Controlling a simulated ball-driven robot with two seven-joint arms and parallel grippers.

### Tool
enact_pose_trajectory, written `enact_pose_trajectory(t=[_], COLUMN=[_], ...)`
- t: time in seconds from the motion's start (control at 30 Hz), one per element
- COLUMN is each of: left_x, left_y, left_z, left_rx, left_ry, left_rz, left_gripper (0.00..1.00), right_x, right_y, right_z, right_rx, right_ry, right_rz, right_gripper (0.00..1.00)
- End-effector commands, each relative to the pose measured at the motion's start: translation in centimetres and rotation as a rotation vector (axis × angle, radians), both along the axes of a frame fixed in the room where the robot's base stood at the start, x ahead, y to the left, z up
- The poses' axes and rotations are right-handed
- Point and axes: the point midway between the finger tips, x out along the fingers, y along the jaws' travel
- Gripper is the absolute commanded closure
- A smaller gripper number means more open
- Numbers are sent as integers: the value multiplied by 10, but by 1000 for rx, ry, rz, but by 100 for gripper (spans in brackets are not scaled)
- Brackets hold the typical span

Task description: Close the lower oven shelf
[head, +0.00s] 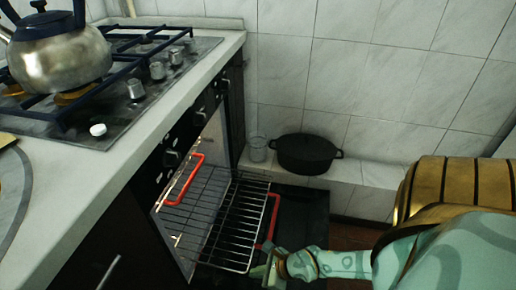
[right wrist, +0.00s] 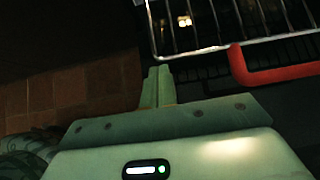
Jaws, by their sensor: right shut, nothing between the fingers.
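The lower oven shelf (head: 238,222), a wire rack with a red handle (head: 271,222), is slid partly out of the oven over the lowered black door (head: 305,212). In the right wrist view the rack (right wrist: 215,35) crosses the top and its red handle (right wrist: 270,77) is at the right. My right gripper (head: 260,271) is at the near end of the rack, by its front corner. Its fingers (right wrist: 157,85) are together and empty, beside the handle; I cannot tell if they touch the rack. Another rack with a red handle (head: 182,182) sits inside the oven. My left gripper is out of view.
The stove top (head: 120,130) with a kettle (head: 60,55) is at the upper left. A black pot (head: 304,155) and a glass (head: 257,150) stand on a tiled ledge by the wall. Brown floor tiles (right wrist: 85,85) show left of my fingers.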

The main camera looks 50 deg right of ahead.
Motion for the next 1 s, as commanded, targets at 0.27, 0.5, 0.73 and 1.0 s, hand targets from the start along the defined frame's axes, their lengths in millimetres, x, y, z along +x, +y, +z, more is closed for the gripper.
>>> enact_pose_trajectory(t=[0.27,0.5,0.73,1.0], left_x=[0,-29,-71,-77], left_y=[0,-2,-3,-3], left_z=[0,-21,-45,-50], left_rx=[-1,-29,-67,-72], left_ry=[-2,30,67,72], left_rz=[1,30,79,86], left_gripper=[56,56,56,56], right_x=[1,31,88,147], right_y=[1,12,36,61], right_z=[0,5,5,0], right_rx=[1,2,2,1], right_ry=[-1,-8,-8,-2], right_rz=[-1,-3,-1,0], right_gripper=[100,100,100,100])
